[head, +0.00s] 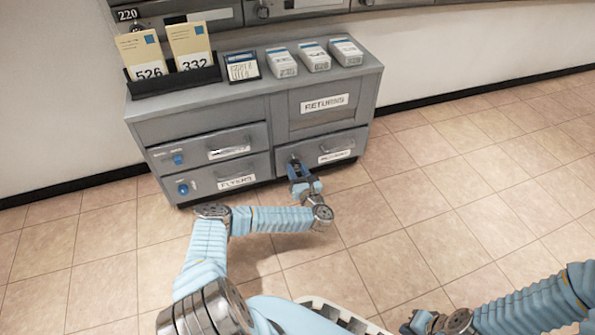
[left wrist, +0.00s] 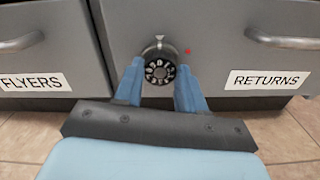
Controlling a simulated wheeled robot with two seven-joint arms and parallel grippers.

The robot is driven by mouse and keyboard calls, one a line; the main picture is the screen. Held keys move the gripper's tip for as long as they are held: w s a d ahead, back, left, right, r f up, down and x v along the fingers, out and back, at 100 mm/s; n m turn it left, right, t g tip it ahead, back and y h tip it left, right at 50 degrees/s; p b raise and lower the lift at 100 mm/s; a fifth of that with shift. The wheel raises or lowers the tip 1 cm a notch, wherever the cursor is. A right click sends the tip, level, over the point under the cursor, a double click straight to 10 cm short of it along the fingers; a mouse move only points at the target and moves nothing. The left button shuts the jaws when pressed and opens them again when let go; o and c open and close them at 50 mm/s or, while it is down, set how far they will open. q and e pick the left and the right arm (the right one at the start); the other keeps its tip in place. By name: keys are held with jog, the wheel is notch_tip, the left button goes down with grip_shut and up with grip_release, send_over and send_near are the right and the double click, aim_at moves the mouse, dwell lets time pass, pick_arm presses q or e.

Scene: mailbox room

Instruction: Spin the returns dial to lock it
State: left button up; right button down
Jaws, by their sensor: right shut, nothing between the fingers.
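The returns dial (left wrist: 158,72) is a round black combination dial with white marks, on the grey drawer front labelled RETURNS (left wrist: 268,80). A small red light (left wrist: 187,51) shows just right of it. My left gripper (left wrist: 160,68) is open, with one blue finger on each side of the dial. Small gaps seem to show between fingers and dial; contact is hard to tell. In the head view my left gripper (head: 296,165) is at the lower right drawer (head: 347,143) and hides most of the dial. My right gripper (head: 420,325) is shut and empty at the bottom edge.
The cabinet (head: 350,75) carries a black holder with numbered cards (head: 172,82), a small sign (head: 242,67) and several white boxes (head: 314,57). A drawer handle (left wrist: 285,41) sticks out right of the dial. The tiled floor is clear.

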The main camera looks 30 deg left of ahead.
pick_arm(q)
jog(key=shift+c, duration=1)
jog(key=shift+m, duration=0.3)
